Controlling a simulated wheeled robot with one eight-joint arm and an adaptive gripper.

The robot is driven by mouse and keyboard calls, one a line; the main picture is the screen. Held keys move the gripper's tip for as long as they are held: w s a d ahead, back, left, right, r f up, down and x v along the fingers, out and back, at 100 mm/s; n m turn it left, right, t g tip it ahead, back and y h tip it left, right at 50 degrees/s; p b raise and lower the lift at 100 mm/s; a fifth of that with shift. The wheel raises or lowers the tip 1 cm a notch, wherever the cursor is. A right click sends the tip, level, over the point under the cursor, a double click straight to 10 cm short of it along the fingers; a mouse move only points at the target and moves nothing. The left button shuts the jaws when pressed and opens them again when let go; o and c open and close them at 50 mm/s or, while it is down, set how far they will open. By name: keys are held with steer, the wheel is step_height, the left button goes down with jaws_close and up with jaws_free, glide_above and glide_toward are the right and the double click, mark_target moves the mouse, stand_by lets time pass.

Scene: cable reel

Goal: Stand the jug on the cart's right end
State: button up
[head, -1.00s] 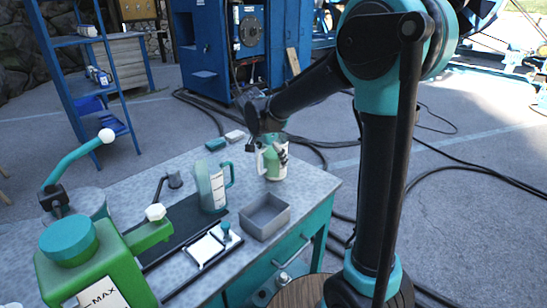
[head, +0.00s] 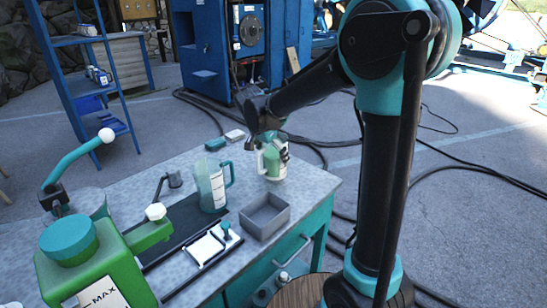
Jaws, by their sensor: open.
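A clear jug (head: 271,164) with green contents and a handle on its left stands upright on the grey top of the cart (head: 310,187), near its right end.
A grey open box (head: 265,215) sits at the cart's front edge. A green MAX container (head: 95,265) stands front left. Cables cross the floor.

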mark_target(264, 148)
steer(key=v, duration=1.1)
steer(key=shift+s+a+r, duration=0.1)
steer(key=shift+r, duration=0.05)
